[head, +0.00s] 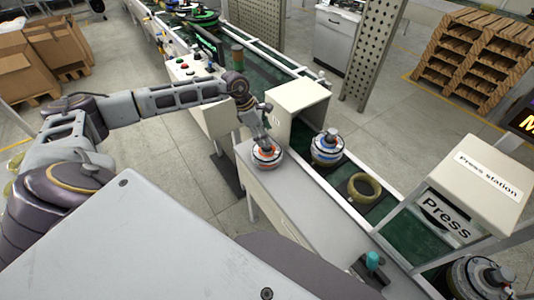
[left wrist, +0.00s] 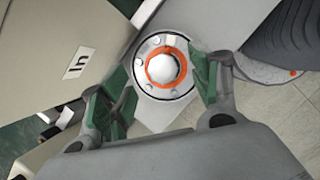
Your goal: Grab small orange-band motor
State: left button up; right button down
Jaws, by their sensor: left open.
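The small orange-band motor (head: 266,155) stands on the grey side ledge beside the conveyor in the head view. In the left wrist view the motor (left wrist: 166,68) is seen from above, with an orange ring around a pale round centre. My left gripper (head: 262,138) is directly over it, pointing down. In the left wrist view the green pads of my left gripper (left wrist: 166,85) are apart, one on each side of the motor's upper part. I cannot tell whether a pad touches it. My right gripper is not in view.
A cream box (head: 300,100) stands over the conveyor close behind my left gripper. A blue-band motor (head: 327,148) and a yellowish ring (head: 361,188) sit on the green belt to the right. The grey ledge (head: 310,205) is clear in front of the orange-band motor.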

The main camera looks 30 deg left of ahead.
aim_at(267, 149)
pick_arm(q)
jog(key=x, duration=0.2)
jog(key=shift+s+d+f+p, duration=0.1)
jog(key=shift+f+p, duration=0.2)
jog(key=shift+f, duration=0.15)
jog(key=shift+d+f, duration=0.15)
jog(key=shift+f, duration=0.35)
jog(key=c, duration=0.7)
grip_shut()
jog(key=shift+f, duration=0.1)
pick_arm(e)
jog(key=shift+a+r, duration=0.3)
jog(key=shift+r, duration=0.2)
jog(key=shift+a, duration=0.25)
